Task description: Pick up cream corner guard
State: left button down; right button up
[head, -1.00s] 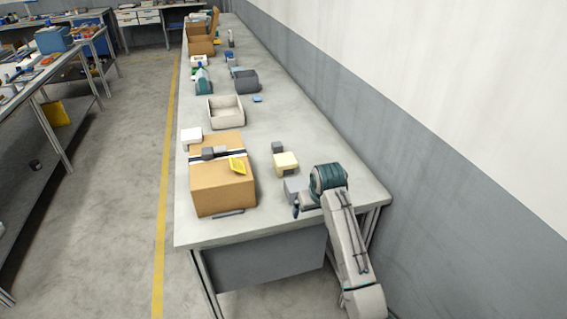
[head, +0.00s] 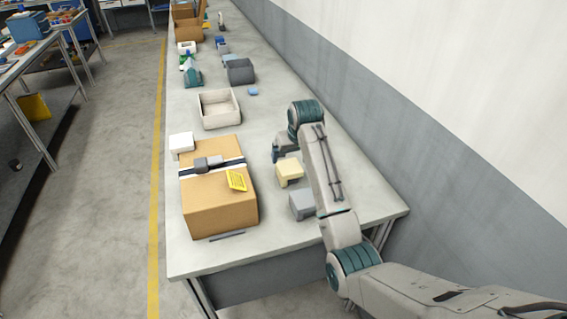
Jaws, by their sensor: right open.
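The cream corner guard (head: 289,171) is a small pale-yellow angled block on the table, right of the cardboard box. My right gripper (head: 277,152) is open, just behind the cream corner guard in the head view, partly hidden by its own wrist. A gap between gripper and guard is hard to judge. A grey corner guard (head: 302,204) lies in front of the cream one, beside my right forearm. My left gripper is not in view.
A cardboard box (head: 222,207) with a yellow item (head: 236,180) and a grey item (head: 208,163) on top stands to the left. A white block (head: 181,143) is behind it. An open beige bin (head: 220,109) stands farther back. A wall runs along the right.

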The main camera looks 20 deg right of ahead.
aim_at(289, 165)
jog(key=p+x, duration=0.1)
jog(key=x, duration=0.3)
jog(key=shift+s+f, duration=0.1)
jog(key=shift+f, duration=0.15)
jog(key=shift+w+f, duration=0.2)
jog(key=shift+f, duration=0.15)
jog(key=p+x, duration=0.1)
jog(key=x, duration=0.3)
jog(key=shift+w+a+r+p, duration=0.1)
jog(key=shift+p, duration=0.3)
jog(key=shift+w+f, duration=0.15)
jog(key=shift+f, duration=0.3)
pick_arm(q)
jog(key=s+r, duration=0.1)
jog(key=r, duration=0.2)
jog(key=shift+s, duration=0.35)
pick_arm(e)
jog(key=c, duration=1.1)
